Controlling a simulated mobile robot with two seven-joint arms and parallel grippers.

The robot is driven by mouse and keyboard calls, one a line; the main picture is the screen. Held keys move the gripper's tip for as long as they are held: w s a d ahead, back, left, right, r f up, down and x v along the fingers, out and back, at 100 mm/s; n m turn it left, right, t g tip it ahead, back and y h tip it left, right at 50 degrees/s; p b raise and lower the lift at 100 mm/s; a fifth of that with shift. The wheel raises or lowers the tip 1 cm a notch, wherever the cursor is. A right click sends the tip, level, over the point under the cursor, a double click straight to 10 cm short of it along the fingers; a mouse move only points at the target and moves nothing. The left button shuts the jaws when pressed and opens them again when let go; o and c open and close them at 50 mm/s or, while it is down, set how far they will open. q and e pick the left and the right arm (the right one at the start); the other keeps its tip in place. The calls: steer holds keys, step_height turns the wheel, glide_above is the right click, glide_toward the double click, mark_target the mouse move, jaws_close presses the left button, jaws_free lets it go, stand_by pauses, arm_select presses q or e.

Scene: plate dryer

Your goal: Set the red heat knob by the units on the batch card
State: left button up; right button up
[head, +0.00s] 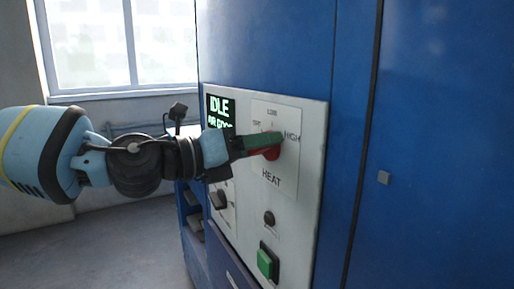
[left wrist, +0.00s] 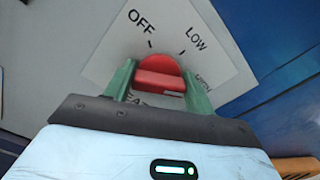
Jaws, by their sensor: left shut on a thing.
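The red heat knob (head: 271,153) sits on a white dial plate marked HEAT, on the grey control panel (head: 317,150). My left gripper (head: 268,144) is shut on the knob. In the left wrist view the knob (left wrist: 160,66) lies between the two green fingers. OFF and LOW are readable above it there; another mark to the right is partly hidden by a finger. In the head view HIGH is at the dial's right. I cannot tell which mark the knob points to. No batch card is readable in view. My right gripper is not in view.
A black knob (head: 219,199) is at the lower left. A small dark round part (head: 269,218) and a green button (head: 265,263) are below HEAT. The blue cabinet (head: 430,100) extends right.

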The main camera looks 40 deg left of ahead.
arm_select(q)
steer(key=shift+m, duration=0.3)
steer(key=o, duration=1)
steer(key=v, duration=0.7)
steer(key=shift+s+a, duration=0.1)
steer(key=shift+s, duration=0.3)
